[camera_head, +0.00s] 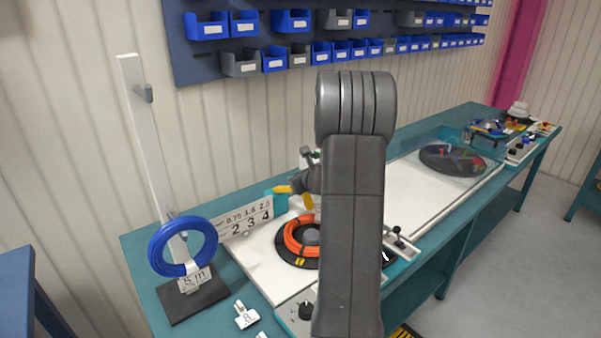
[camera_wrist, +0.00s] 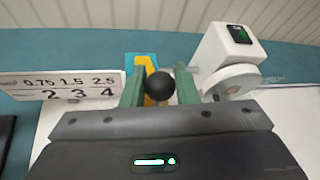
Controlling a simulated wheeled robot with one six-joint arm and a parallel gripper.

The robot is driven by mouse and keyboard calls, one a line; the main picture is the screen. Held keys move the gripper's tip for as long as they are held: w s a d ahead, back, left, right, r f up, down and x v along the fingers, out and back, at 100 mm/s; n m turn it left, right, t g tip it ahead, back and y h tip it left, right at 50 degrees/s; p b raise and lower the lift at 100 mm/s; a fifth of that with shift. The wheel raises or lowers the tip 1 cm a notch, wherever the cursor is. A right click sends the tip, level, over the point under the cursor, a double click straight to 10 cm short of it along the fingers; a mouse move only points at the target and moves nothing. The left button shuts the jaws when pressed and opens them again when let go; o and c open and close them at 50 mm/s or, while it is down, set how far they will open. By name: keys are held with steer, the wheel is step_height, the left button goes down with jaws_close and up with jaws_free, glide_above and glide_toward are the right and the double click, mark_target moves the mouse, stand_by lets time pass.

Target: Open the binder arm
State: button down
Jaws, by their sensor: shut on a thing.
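The black ball knob (camera_wrist: 160,86) sits between the two green fingers of my gripper (camera_wrist: 160,92) in the wrist view. The fingers are shut on it, one on each side. A yellow part (camera_wrist: 150,66) with teal around it shows just behind the knob; I take it to be the binder arm, though its joint is hidden. In the head view a yellow piece (camera_head: 284,189) shows beside my dark wrist, above the worktop. My arm covers the fingertips and most of the binder there.
An orange cable coil (camera_head: 293,238) lies on a black reel below my wrist. A white device (camera_wrist: 230,50) stands close at right in the wrist view. A number plate (camera_head: 246,218) and a blue coil (camera_head: 157,247) on a stand are at left. A dark disc (camera_head: 450,160) lies farther along the bench.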

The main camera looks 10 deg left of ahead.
steer(key=w+a+r+p, duration=0.4)
steer(key=a+p, duration=0.1)
steer(key=p, duration=0.1)
steer(key=shift+r+g+h+p, duration=0.3)
steer(key=shift+g+h+p, duration=0.05)
steer(key=shift+g+h, duration=0.05)
steer(key=shift+a, duration=0.1)
stand_by(0.4)
steer(key=shift+f, duration=0.1)
stand_by(0.3)
steer(key=c, duration=1.2)
jaws_free()
steer(key=shift+o, duration=0.2)
steer(key=b+v, duration=0.2)
steer(key=v, duration=1.1)
steer(key=shift+s+r, duration=0.2)
steer(key=shift+r, duration=0.15)
